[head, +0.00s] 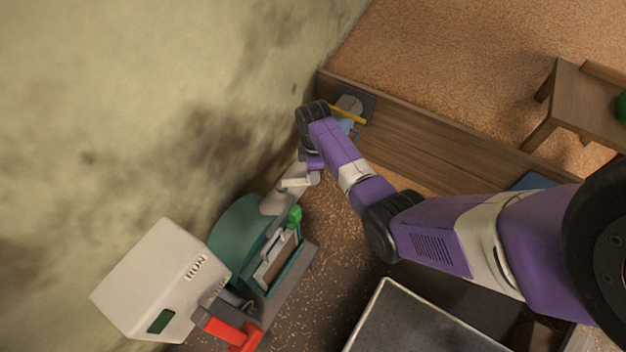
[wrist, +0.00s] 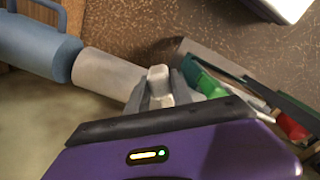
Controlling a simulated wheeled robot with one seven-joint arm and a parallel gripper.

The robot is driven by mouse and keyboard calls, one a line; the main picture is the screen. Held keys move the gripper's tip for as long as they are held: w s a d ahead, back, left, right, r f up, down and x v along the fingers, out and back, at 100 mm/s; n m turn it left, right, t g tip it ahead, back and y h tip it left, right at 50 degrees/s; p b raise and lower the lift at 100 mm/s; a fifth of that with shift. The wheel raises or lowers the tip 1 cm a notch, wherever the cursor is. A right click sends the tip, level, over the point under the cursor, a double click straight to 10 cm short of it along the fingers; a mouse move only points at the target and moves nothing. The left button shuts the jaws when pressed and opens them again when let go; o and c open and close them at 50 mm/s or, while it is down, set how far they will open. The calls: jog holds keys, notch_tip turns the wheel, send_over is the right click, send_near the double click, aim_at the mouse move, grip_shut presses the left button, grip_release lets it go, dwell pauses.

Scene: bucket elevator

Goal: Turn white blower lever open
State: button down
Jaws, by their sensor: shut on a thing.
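The white blower lever (wrist: 157,77) is a short pale bar on the pale pipe (wrist: 105,75). In the wrist view, my gripper (wrist: 159,90) has one grey finger on each side of the lever and is shut on it. In the head view, my gripper (head: 309,172) is beside the pipe at the wall, and a pale lever end (head: 293,184) shows at its lower left. The arm partly hides the pipe. The lever's exact angle to the pipe is hard to tell.
A green machine (head: 240,231) with a green knob (head: 294,216) stands below the gripper. A white box (head: 165,280) marked RUN and a red handle (head: 232,335) are at lower left. A metal-edged tray (head: 385,287) is at the bottom. A wooden board (head: 440,140) runs behind the arm.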

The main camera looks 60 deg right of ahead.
jog(key=w+d+n+b, duration=0.1)
jog(key=w+n, duration=0.1)
jog(key=w+d+n+b, duration=0.1)
jog(key=w+n, duration=0.1)
jog(key=n, duration=0.1)
jog(key=w+d+n+b, duration=0.1)
jog(key=w+n+b, duration=0.1)
jog(key=n, duration=0.1)
jog(key=shift+w+d+f, duration=0.1)
jog(key=shift+w+d, duration=0.15)
jog(key=shift+d, duration=0.1)
jog(key=shift+w+n+b, duration=0.95)
jog(key=shift+w+n, duration=0.2)
jog(key=shift+n, duration=0.25)
jog(key=c, duration=1.1)
grip_release()
jog(key=shift+r+p, duration=0.75)
jog(key=shift+r, duration=3.3)
